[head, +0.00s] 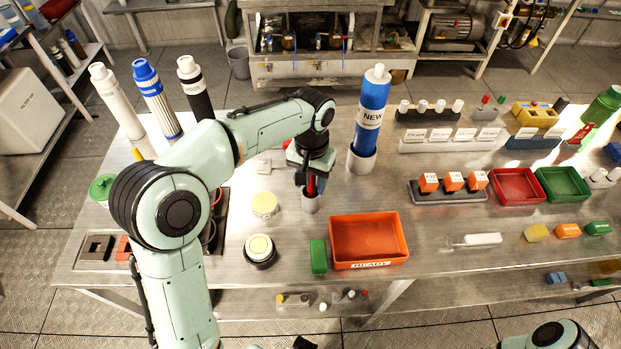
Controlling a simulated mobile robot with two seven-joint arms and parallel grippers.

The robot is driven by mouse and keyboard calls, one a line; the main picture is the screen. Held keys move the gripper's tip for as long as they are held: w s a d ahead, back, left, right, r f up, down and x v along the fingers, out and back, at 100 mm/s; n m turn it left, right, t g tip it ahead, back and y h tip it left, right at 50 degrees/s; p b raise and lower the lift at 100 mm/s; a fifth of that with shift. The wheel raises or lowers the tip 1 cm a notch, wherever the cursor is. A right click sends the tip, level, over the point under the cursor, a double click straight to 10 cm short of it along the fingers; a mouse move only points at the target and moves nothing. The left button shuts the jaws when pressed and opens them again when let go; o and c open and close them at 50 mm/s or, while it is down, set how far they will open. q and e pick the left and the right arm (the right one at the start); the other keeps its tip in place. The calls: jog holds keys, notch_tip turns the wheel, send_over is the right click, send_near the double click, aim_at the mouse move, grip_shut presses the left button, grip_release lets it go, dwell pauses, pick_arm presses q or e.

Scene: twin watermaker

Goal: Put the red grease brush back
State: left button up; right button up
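The red grease brush (312,186) is upright, its red handle showing just below my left gripper (311,180). The gripper points down, and its dark fingers appear closed around the handle. Directly below is a small grey cup (310,204) on the steel bench. The brush's lower end is hidden at the cup's mouth, so I cannot tell how deep it sits. Only a piece of my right arm shows at the bottom right; its gripper is out of view.
A blue bottle marked NEW (371,112) stands upright in a white holder (361,160) close right of my gripper. An orange tray (369,263) and green block (318,257) lie in front. Round tins (265,205) are to the left.

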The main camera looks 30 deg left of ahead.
pick_arm(q)
jog(key=shift+r, duration=0.15)
pick_arm(e)
jog(key=shift+r, duration=0.1)
pick_arm(q)
jog(key=r+p, duration=0.1)
jog(key=r, duration=0.3)
jog(key=r+p, duration=0.1)
jog(key=r, duration=0.7)
jog(key=shift+w+p, duration=0.35)
jog(key=shift+p, duration=0.05)
pick_arm(e)
jog(key=w+r, duration=0.2)
jog(key=r, duration=0.1)
jog(key=shift+r, duration=0.1)
pick_arm(q)
jog(key=shift+s, duration=0.1)
pick_arm(e)
jog(key=shift+s, duration=0.15)
